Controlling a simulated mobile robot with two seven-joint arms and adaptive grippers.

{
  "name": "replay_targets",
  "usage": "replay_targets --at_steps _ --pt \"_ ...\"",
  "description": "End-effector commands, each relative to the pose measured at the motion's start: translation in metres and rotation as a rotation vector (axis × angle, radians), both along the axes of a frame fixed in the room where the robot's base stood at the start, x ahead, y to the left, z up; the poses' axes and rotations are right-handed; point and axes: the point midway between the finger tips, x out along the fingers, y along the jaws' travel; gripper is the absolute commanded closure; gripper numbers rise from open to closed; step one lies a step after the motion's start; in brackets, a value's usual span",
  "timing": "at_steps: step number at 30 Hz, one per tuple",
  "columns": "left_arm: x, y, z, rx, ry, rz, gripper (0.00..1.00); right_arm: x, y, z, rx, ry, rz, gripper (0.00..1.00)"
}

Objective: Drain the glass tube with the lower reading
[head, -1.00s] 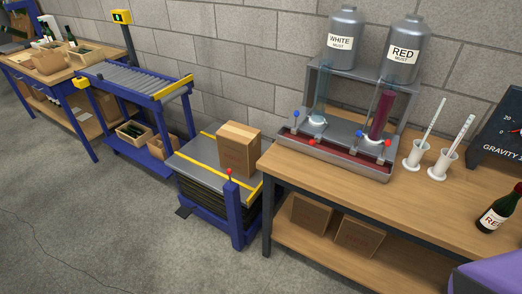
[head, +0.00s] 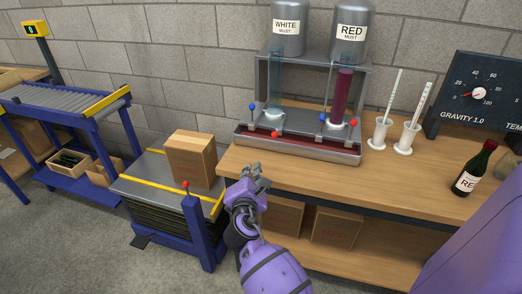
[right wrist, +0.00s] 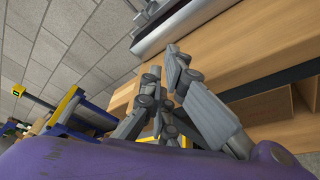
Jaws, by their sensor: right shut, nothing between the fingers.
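On the bench stands a metal rig with two glass tubes. The left tube (head: 276,88), under the WHITE must tank (head: 288,30), looks pale blue and see-through. The right tube (head: 342,95), under the RED must tank (head: 352,36), holds dark red liquid. Blue and red lever knobs stand by each tube foot: blue (head: 251,106) and red (head: 275,134) at the left, blue (head: 323,117) and red (head: 354,122) at the right. My right gripper (head: 252,172) is shut and empty near the bench's front left edge; it also shows in the right wrist view (right wrist: 166,65). My left gripper is out of view.
Two white stands (head: 380,134) with thin graduated stems are right of the rig. A carton (head: 192,158) sits on the lift table (head: 150,178) at left. The bench front is clear.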

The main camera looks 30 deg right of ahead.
Motion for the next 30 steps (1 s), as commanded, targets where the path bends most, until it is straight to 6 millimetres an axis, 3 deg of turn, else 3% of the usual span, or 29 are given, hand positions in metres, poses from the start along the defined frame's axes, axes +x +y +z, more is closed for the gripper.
replay_targets --at_steps 6,20,26,30 --pt "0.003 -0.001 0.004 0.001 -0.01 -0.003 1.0 -0.001 -0.011 0.008 -0.164 0.08 -0.026 1.0" --pt "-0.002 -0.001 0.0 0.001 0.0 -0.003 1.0 0.0 -0.014 0.008 -0.184 0.091 -0.028 1.0" --pt "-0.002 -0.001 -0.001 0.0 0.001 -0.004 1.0 0.02 -0.028 0.006 -0.184 0.089 -0.03 1.0" --pt "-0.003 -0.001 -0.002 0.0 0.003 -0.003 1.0 0.043 -0.046 0.002 -0.184 0.091 -0.03 1.0"
